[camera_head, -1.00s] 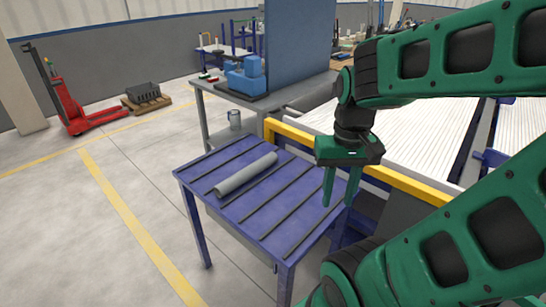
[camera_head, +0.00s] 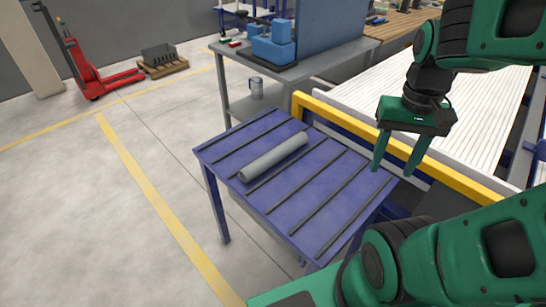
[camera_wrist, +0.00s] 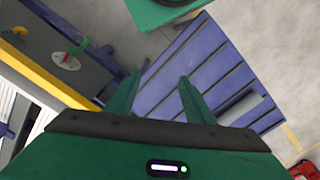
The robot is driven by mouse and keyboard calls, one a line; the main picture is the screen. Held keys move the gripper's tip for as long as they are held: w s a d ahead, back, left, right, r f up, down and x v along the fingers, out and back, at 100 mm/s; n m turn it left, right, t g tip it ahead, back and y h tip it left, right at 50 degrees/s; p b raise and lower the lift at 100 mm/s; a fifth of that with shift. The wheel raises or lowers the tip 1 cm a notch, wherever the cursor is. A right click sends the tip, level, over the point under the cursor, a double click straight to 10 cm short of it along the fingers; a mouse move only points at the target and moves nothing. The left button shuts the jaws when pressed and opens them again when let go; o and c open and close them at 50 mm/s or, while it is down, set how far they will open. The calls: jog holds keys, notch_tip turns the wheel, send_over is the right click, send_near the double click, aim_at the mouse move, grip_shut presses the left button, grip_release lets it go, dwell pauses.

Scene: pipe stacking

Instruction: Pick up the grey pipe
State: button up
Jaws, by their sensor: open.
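In the wrist view the pipe (camera_wrist: 244,110) shows at the right, partly behind my gripper's finger side. My gripper (camera_head: 394,170) is open and empty. It is above the right edge of the table, to the right of the pipe and apart from it. In the wrist view its two green fingers (camera_wrist: 158,82) stand apart with nothing between them.
A yellow rail (camera_head: 390,150) runs along the table's right side, with a white slatted surface (camera_head: 478,110) beyond. A grey workbench (camera_head: 300,70) with a blue vise (camera_head: 272,46) stands behind. A red pallet jack (camera_head: 95,80) is at far left. The floor left of the table is clear.

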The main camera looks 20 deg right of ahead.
jog(key=w+d+m+g, duration=0.1)
jog(key=w+m, duration=0.1)
jog(key=w, duration=0.7)
jog(key=m+g+y, duration=0.2)
jog(key=m+y, duration=0.2)
jog(key=m, duration=0.1)
send_near(275, 150)
jog(key=shift+s+r, duration=0.1)
jog(key=shift+s, duration=0.15)
jog(key=shift+a+f, duration=0.2)
jog(key=shift+f, duration=0.05)
jog(key=shift+d+x, duration=0.2)
jog(key=shift+x, duration=4.95)
jog(key=shift+w+f, duration=0.1)
jog(key=c, duration=0.9)
